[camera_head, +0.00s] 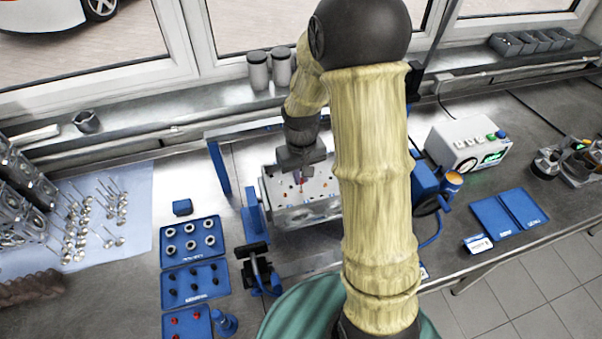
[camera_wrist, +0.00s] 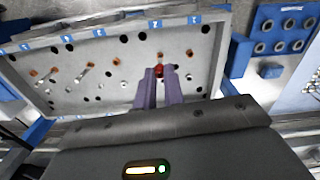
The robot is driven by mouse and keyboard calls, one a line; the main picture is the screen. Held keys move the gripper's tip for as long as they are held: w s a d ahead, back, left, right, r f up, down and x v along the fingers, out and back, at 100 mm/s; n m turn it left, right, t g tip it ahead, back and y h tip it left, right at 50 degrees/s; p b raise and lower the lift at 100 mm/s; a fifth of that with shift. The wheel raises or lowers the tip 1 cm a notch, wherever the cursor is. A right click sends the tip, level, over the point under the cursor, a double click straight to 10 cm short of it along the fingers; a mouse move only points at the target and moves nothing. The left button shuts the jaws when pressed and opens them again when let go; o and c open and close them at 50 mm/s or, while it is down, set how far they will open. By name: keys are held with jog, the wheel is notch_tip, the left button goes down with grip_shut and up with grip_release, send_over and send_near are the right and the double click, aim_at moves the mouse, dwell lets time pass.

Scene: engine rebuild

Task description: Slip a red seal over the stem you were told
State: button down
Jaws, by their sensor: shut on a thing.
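My gripper (camera_wrist: 160,80) is over the cylinder head (camera_wrist: 205,60). In the wrist view its two purple fingers are shut on a small red seal (camera_wrist: 159,70). The seal is close above the head's face; I cannot tell whether it is around a stem or touching one. The grey head (camera_head: 312,211) also shows in the head view, below my gripper (camera_head: 302,182). Several stems and orange-brown guides stand in the head's face, among dark holes. Other red seals (camera_head: 180,321) lie in the blue tray at the bottom left of the head view.
Blue trays with metal rings (camera_head: 191,241) and dark parts (camera_head: 196,281) lie left of the head. Valves (camera_head: 110,200) lie on a pale sheet farther left. A grey instrument box (camera_head: 467,143) and a blue tray (camera_head: 508,213) are at right. My arm hides part of the bench.

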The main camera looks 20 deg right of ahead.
jog(key=c, duration=1.4)
grip_release()
notch_tip(320, 180, up, 17)
jog(key=b, duration=0.3)
jog(key=shift+r, duration=0.15)
